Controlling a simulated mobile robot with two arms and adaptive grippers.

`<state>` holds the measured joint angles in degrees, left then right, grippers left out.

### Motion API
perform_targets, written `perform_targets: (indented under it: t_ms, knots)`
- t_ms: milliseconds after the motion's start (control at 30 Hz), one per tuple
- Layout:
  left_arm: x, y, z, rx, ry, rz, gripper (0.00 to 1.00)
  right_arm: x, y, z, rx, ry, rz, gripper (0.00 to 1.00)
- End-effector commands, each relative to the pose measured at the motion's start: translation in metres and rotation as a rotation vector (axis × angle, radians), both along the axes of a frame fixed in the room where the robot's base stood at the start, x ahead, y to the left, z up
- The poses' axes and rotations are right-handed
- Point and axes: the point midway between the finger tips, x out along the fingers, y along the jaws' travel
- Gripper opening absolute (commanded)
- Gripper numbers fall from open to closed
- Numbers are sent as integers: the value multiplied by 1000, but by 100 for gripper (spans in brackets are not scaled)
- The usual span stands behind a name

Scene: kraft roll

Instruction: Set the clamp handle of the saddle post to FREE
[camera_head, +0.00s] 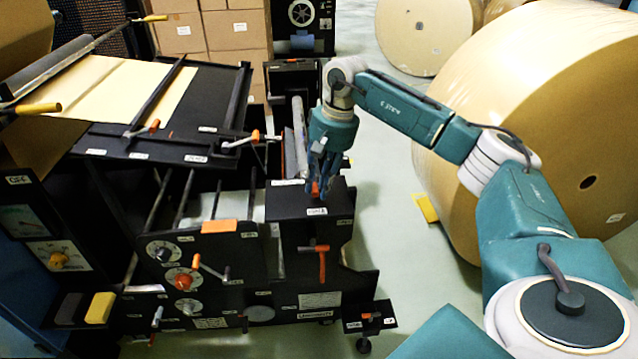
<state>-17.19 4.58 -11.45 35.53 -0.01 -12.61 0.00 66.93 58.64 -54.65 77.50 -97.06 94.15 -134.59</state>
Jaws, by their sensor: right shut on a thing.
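My right gripper (320,172) reaches down from above onto the top of a black block (310,234), which looks like the saddle post. Its fingers are shut on the clamp handle (315,189), of which only a small orange part shows between and below them. The fingers hide the rest of the handle, so I cannot tell its setting. A small white label sits on the block's edge just below, too small to read. My left gripper is not in view.
An orange T-shaped handle (321,260) sticks out of the block's front. A panel with knobs (183,280) stands to the left, below an orange-tipped lever (240,142). A large kraft roll (540,110) stands close to my right arm. Pale floor lies between.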

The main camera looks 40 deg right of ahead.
Motion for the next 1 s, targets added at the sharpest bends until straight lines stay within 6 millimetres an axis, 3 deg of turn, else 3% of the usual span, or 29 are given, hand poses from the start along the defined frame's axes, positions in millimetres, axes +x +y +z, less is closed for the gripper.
perform_targets:
  t_ms: [233,267,333,733,1000]
  knots:
    - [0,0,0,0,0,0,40,1,0,2,0,-6,3,0]
    - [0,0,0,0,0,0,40,1,0,2,0,-6,3,29]
    - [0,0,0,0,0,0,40,1,0,2,0,-4,2,42]
    - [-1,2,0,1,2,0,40,0,-1,8,0,-4,0,42]
    - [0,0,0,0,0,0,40,-4,-10,59,0,-8,0,42]
